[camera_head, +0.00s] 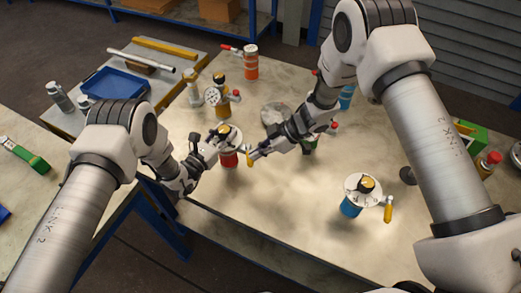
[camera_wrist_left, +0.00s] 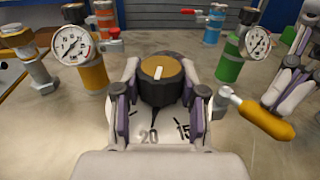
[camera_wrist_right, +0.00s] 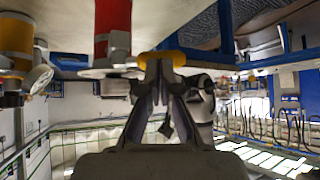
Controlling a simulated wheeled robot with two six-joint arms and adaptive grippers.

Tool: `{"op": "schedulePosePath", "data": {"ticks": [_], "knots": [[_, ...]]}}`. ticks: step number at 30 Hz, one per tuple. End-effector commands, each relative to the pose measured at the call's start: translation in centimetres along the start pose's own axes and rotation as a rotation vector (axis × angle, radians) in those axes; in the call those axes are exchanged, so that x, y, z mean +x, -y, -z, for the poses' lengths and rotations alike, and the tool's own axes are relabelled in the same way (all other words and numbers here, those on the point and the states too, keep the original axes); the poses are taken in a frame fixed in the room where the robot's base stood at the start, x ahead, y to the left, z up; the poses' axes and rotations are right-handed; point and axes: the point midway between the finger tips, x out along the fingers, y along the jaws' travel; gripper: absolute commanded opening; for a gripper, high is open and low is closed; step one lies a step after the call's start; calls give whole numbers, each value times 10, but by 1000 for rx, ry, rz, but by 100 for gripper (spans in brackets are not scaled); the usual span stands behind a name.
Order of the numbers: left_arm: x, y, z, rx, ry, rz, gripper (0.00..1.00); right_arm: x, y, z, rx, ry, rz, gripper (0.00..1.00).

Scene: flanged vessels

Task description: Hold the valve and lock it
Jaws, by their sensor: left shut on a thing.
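A red vessel (camera_head: 230,160) with a pale flange stands on the table; its red body also shows in the right wrist view (camera_wrist_right: 113,18). A dark round knob with an orange top (camera_wrist_left: 162,72) sits on its white numbered dial (camera_wrist_left: 165,135). My left gripper (camera_head: 217,146) is shut on this knob, a finger on each side. A yellow handle (camera_head: 250,159) sticks out from the flange; it also shows in the left wrist view (camera_wrist_left: 262,116). My right gripper (camera_head: 256,150) is at this handle, fingertips close together; whether they grip it is unclear.
A blue vessel (camera_head: 350,207) with its own yellow handle stands at the right front. A gauge vessel (camera_head: 222,104) and an orange vessel (camera_head: 251,68) stand behind. A blue tray (camera_head: 113,84) lies on the side bench. The table's front middle is clear.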

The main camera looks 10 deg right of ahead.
Motion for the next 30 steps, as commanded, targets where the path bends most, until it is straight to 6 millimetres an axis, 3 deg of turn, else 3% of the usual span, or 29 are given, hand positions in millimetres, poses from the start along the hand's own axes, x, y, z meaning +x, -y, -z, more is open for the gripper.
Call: {"op": "schedulePosePath", "data": {"ticks": [30], "knots": [[0,1,0,-1,-1,1,0,17,8,16,53,4,-53,0]]}}
